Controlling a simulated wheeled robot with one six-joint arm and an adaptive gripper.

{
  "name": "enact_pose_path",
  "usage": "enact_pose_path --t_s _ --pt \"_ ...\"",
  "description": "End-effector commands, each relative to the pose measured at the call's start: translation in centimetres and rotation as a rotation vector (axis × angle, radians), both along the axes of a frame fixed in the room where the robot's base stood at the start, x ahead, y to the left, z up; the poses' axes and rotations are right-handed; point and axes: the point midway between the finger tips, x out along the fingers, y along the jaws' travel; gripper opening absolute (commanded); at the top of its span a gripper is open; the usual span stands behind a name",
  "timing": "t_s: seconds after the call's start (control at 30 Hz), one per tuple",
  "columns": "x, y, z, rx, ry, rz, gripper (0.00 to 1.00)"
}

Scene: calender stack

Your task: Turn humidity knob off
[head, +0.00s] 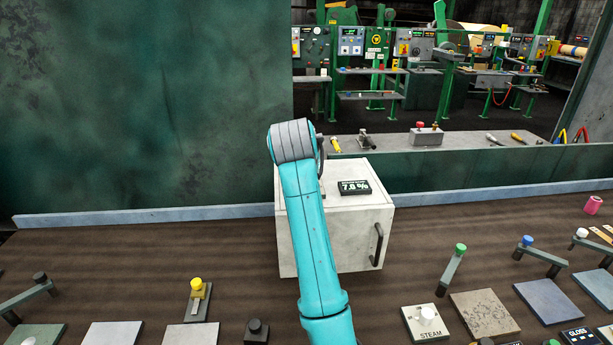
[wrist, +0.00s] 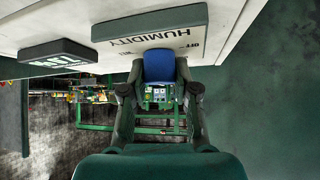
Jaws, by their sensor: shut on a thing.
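The blue humidity knob (wrist: 158,66) is on the top of a white box, beside the upside-down printed word HUMIDITY (wrist: 155,37) in the wrist view. My gripper (wrist: 159,88) has its two dark fingers on either side of the knob and is shut on it. In the head view the white box (head: 345,240) stands behind my arm, which hides the knob and most of my gripper. A black display (head: 355,187) on the box top reads about 7.0 %.
A dark block (wrist: 150,22) sits close to the knob. The box has a dark handle (head: 378,245) on its front. A yellow knob (head: 197,285), a white STEAM knob (head: 427,315) and a green-topped lever (head: 452,262) stand on the brown bench. A green wall (head: 150,110) rises behind.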

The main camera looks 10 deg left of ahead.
Motion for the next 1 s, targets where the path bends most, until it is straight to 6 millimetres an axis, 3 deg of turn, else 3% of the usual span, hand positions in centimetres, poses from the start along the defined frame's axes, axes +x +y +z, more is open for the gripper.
enact_pose_path --t_s 1.0 --pt "0.11 -0.12 0.12 0.001 -0.001 0.963 0.00"
